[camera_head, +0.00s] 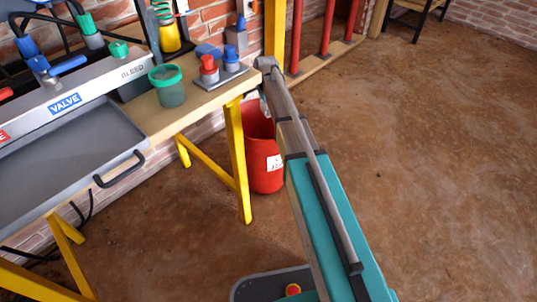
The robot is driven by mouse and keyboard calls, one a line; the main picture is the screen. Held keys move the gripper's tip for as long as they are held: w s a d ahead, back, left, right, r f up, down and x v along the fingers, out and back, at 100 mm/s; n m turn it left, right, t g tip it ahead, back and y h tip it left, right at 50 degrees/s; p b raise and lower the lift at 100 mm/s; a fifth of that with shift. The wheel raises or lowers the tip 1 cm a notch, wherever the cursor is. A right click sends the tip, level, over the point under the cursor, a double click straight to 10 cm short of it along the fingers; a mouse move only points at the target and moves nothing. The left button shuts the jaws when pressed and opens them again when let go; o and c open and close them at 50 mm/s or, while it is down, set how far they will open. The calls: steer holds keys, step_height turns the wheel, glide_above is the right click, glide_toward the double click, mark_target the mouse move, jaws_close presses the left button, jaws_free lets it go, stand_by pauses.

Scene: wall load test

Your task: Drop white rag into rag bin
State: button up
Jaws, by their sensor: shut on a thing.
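The rag bin (262,150) is a red round bin with a white label. It stands on the floor beside the yellow-legged bench, and my arm covers its right side. My arm reaches from the lower right up to a grey joint above and behind the bin. The end of my arm is hidden behind its own links, so I cannot make out my gripper. A small pale patch shows left of the arm above the bin, but I cannot tell what it is. I cannot identify the white rag. The bin's inside is mostly hidden.
The bench (170,122) holds a green-lidded jar (168,88), a small plate with red and blue knobs (222,75), and a grey tray (75,150) with a black handle. Red pipes (327,25) stand behind the arm. The floor at right (430,150) is clear.

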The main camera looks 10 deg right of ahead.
steer(key=shift+f+b, duration=0.95)
steer(key=shift+f, duration=0.3)
steer(key=o, duration=0.8)
steer(key=shift+s, duration=0.1)
